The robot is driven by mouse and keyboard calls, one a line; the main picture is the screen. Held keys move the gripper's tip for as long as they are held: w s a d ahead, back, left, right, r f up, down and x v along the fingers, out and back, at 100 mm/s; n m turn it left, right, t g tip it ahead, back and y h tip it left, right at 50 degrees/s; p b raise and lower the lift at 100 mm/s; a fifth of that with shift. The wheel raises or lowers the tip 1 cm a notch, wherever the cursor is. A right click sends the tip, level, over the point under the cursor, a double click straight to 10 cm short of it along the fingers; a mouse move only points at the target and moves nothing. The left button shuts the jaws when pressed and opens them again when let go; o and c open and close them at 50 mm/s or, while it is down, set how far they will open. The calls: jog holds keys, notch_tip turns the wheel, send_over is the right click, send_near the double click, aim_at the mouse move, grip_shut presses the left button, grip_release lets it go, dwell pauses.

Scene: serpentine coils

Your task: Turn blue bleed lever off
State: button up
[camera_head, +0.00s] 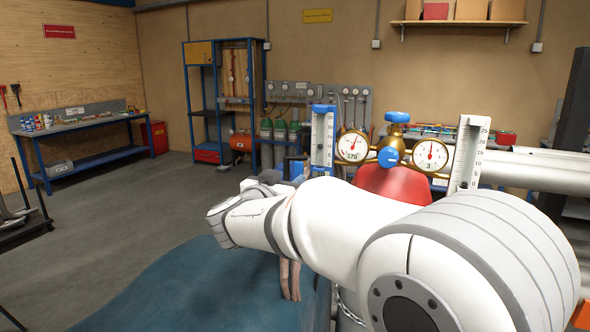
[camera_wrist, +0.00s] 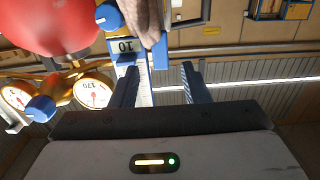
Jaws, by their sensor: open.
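A small upright blue piece (camera_wrist: 160,53), which looks like the bleed lever, sits beside a blue-framed flow scale (camera_head: 322,140) in the wrist view. My open gripper (camera_wrist: 158,68) has its fingers apart; this piece appears between and beyond the fingertips. I cannot tell whether anything touches. A round blue knob (camera_wrist: 109,17) is above the scale in the wrist view. The regulator carries two white gauges and a blue front knob (camera_head: 388,157). In the head view my arm hides most of the gripper.
A red cylinder (camera_head: 392,184) stands below the regulator. A second flow scale (camera_head: 468,152) is on the right. A skin-coloured hand (camera_wrist: 147,20) is close beyond the fingers. A teal-covered surface (camera_head: 215,285) lies below my arm. Open floor is at the left.

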aim_at(298, 171)
jog(key=shift+p+x, duration=0.5)
jog(key=shift+x, duration=1.9)
jog(key=shift+c, duration=0.2)
grip_shut()
